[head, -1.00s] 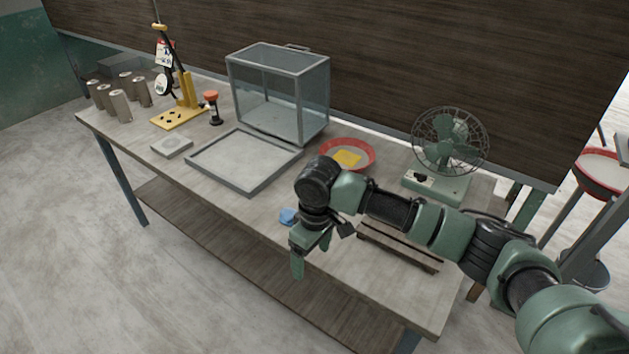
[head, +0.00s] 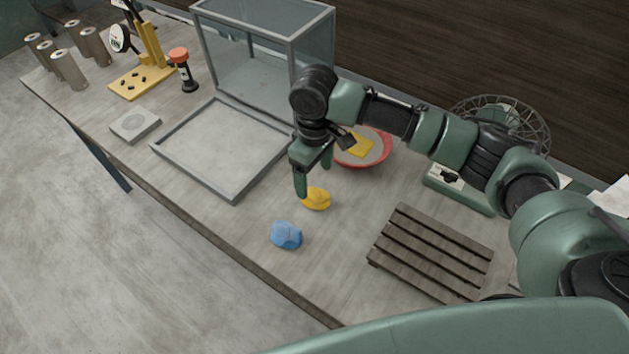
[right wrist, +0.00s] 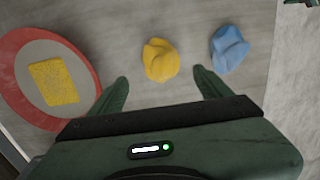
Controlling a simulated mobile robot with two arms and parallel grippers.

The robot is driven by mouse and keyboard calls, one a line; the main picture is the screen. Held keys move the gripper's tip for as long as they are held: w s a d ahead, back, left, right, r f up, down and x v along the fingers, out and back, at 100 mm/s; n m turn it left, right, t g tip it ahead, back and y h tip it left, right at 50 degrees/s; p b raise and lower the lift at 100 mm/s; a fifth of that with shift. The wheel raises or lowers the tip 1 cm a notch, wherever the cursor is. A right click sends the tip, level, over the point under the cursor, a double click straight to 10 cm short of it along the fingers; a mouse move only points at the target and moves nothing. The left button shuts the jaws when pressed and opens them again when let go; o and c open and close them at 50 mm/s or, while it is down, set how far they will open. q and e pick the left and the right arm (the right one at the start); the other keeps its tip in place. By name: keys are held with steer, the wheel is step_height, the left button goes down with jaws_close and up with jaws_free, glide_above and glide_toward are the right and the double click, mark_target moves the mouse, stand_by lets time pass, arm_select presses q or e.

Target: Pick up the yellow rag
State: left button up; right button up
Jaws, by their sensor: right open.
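The yellow rag (head: 317,198) lies crumpled on the table, partly hidden behind my right gripper in the head view. In the right wrist view the yellow rag (right wrist: 160,60) lies ahead of the fingers, roughly centred between them. My right gripper (head: 314,180) is open and empty, above the table by the rag; its two fingers also show in the right wrist view (right wrist: 160,88). A blue rag (head: 287,235) lies crumpled nearer the table's front edge, and it shows right of the yellow one in the right wrist view (right wrist: 230,48). My left gripper is not in view.
A red-rimmed bowl (head: 382,157) holding a yellow sponge (head: 357,147) stands behind my right gripper. A slatted wooden rack (head: 432,252) lies to the right. A grey tray (head: 176,165) and a glass case (head: 236,68) are to the left. A fan (head: 462,190) stands behind the rack.

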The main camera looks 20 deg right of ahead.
mark_target(315, 193)
steer(key=f, duration=0.1)
steer(key=s+f+p, duration=0.1)
steer(key=shift+a+f, duration=0.1)
steer(key=shift+f, duration=0.25)
steer(key=f, duration=0.4)
steer(key=shift+w+f+p, duration=0.1)
steer(key=shift+w+p, duration=0.15)
steer(key=shift+p, duration=0.15)
steer(key=c, duration=1.3)
steer(key=shift+c, duration=0.6)
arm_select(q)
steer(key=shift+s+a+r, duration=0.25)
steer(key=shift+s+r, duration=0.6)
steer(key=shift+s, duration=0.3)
